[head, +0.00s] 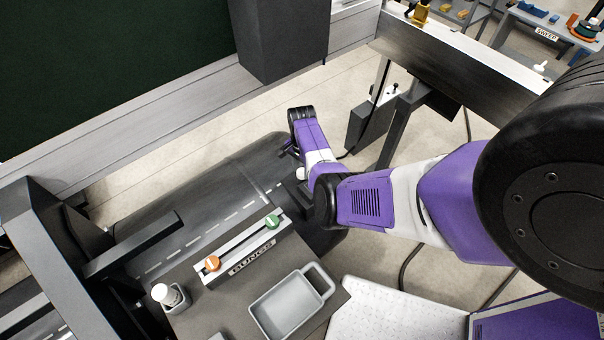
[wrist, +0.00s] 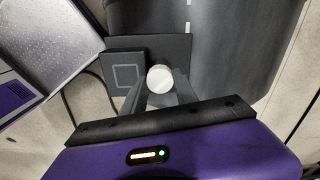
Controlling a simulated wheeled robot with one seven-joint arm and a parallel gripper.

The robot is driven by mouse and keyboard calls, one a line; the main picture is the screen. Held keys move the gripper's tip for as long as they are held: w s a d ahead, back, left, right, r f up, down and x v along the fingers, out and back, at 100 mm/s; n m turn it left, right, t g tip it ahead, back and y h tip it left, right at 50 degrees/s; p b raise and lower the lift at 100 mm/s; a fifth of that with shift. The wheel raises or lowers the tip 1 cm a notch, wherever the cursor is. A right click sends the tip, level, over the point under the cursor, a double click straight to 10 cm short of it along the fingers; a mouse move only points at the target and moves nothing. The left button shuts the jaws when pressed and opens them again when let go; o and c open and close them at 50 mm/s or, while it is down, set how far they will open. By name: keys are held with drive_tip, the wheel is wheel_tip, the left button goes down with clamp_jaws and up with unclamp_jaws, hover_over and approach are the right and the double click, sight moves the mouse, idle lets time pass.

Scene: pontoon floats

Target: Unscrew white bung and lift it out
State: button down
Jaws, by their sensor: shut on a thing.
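The white bung (wrist: 160,77) shows as a round white top in the wrist view, between the two grey fingers of my gripper (wrist: 160,88). The fingers are closed on its sides. Behind it are dark flat plates on the black float (wrist: 235,45), beside a square-marked pad (wrist: 126,75). In the head view a small white spot that looks like the bung (head: 300,173) is beside my arm, on the float (head: 210,205). My gripper (head: 289,151) is largely hidden there. I cannot tell whether the bung is still seated.
A rail labelled BUNGS (head: 252,256) holds an orange bung (head: 212,263) and a green bung (head: 272,221). A dark post (head: 281,40) and a metal beam (head: 470,60) stand beyond the float.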

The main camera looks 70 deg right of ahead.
drive_tip(key=n, duration=0.3)
drive_tip(key=shift+n, duration=0.4)
drive_tip(key=shift+n, duration=1.2)
drive_tip(key=n, duration=0.9)
drive_tip(key=shift+r+n, duration=0.1)
drive_tip(key=shift+n, duration=0.2)
